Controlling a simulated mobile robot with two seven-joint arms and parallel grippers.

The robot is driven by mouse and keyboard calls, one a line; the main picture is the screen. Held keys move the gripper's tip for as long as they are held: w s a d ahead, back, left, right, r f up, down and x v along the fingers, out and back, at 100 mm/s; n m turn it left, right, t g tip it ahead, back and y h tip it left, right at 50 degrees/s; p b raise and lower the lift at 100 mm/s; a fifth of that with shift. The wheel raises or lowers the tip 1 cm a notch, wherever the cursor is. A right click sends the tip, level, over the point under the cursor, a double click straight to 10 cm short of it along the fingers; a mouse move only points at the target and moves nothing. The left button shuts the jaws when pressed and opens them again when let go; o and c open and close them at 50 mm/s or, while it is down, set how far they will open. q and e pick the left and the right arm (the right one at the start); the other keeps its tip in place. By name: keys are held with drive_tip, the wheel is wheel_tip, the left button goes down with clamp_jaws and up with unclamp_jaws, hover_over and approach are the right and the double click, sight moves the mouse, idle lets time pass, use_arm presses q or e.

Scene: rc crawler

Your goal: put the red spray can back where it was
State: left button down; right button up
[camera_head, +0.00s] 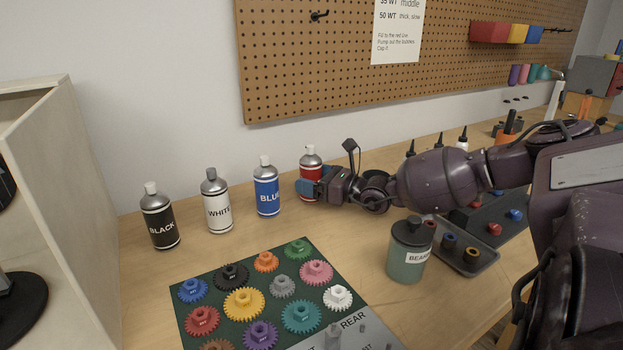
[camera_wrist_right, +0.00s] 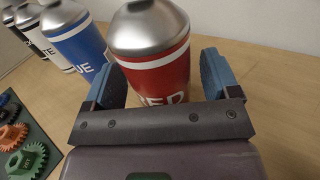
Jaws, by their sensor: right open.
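The red spray can (camera_head: 311,163) stands upright on the wooden bench, at the right end of a row with the blue (camera_head: 265,188), white (camera_head: 216,203) and black (camera_head: 158,217) cans. My right gripper (camera_head: 306,187) is at the red can, low on its body. In the right wrist view the red can (camera_wrist_right: 152,60) stands between the two blue fingers (camera_wrist_right: 163,88), which are open with a gap visible on its right side. The can's lower part is hidden by the gripper. The blue can (camera_wrist_right: 75,38) is just left of the left finger. My left gripper is not in view.
A green mat with colored gears (camera_head: 262,275) lies in front of the cans. A lidded jar (camera_head: 408,250) and a dark tray (camera_head: 466,262) stand below my right forearm. A pegboard (camera_head: 340,70) is on the wall behind. A pale wooden cabinet (camera_head: 60,200) is at left.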

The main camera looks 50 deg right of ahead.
drive_tip(key=p+v, duration=0.1)
drive_tip(key=v, duration=0.1)
drive_tip(key=p+v, duration=0.1)
drive_tip(key=v, duration=0.2)
drive_tip(key=shift+s+d+r, duration=0.1)
drive_tip(key=shift+s+r, duration=0.15)
drive_tip(key=shift+s, duration=0.1)
drive_tip(key=shift+s+d+f, duration=0.1)
drive_tip(key=shift+s, duration=0.4)
drive_tip(key=shift+s+f, duration=0.1)
drive_tip(key=shift+s, duration=0.05)
